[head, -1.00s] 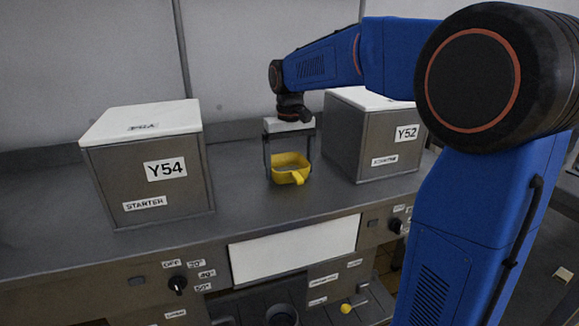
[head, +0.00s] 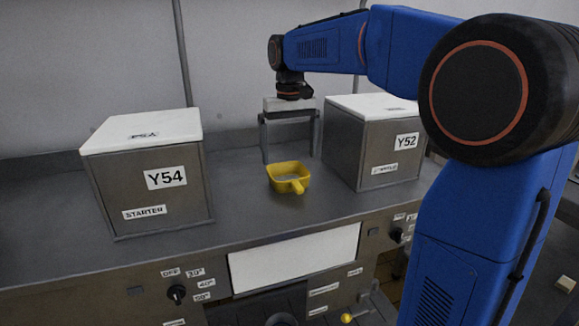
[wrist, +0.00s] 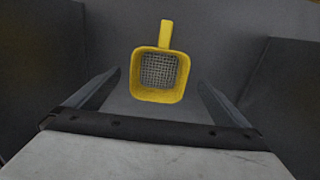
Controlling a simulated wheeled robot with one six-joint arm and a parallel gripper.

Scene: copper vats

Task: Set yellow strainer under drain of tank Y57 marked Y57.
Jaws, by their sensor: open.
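The yellow strainer (head: 288,177) sits on the grey counter between two metal boxes, its short handle pointing toward the front. In the wrist view the strainer (wrist: 159,70) shows its square rim and grey mesh, with the handle at the top. My gripper (head: 291,158) is open and empty above and just behind the strainer, its fingers apart from it. In the wrist view the two fingers (wrist: 160,85) stand wide on either side. No tank marked Y57 and no drain of it can be made out.
A box marked Y54 and STARTER (head: 150,175) stands to the left and a box marked Y52 (head: 372,145) close to the right. The counter (head: 240,185) between them is otherwise clear. Its front carries a knob (head: 176,293) and a white panel (head: 293,262).

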